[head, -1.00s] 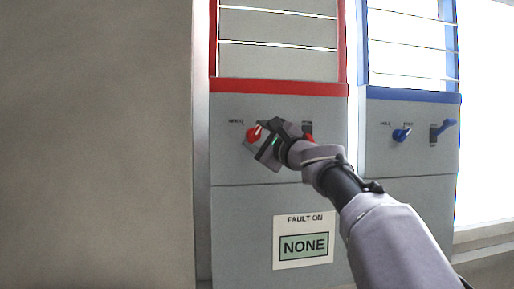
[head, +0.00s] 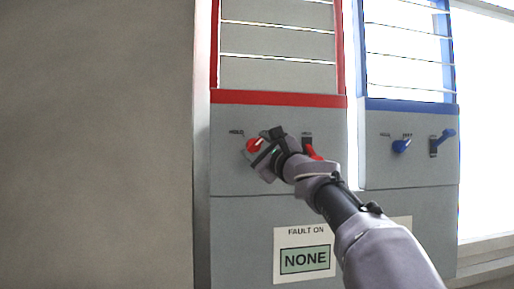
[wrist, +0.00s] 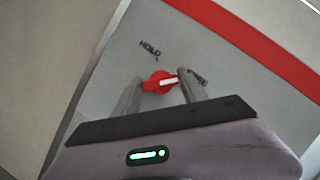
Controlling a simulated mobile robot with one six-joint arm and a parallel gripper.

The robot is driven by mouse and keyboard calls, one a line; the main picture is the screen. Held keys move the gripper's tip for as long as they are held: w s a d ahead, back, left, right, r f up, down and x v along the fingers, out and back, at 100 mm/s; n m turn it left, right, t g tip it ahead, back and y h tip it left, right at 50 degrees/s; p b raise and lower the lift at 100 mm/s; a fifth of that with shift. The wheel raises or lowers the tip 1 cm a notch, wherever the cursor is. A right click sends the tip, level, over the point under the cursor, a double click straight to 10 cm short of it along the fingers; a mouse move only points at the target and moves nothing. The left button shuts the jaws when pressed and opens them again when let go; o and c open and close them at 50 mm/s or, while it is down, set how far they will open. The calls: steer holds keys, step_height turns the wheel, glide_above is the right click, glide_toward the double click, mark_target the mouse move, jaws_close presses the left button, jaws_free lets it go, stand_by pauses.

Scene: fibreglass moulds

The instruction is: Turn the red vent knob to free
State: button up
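The red vent knob (head: 254,146) sits on the grey panel under the red-framed louvres. In the wrist view the knob (wrist: 158,83) has a white pointer aimed at the FREE label (wrist: 197,77), away from HOLD (wrist: 150,48). My gripper (wrist: 160,86) has its two fingers spread, one on each side of the knob, near the ends of its bar. I cannot tell whether either finger touches it. In the head view my gripper (head: 266,150) is just right of the knob and hides the FREE label.
A red lever (head: 312,152) is close by on the right, partly behind my arm. A blue knob (head: 401,146) and blue lever (head: 443,139) are on the panel further right. A sign (head: 304,254) below reads FAULT ON, NONE. A plain wall (head: 95,150) fills the left.

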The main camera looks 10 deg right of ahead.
steer(key=o, duration=0.4)
steer(key=shift+s, duration=0.1)
steer(key=b+v, duration=0.6)
steer(key=v, duration=1.1)
steer(key=shift+s+d, duration=0.1)
steer(key=shift+s, duration=0.05)
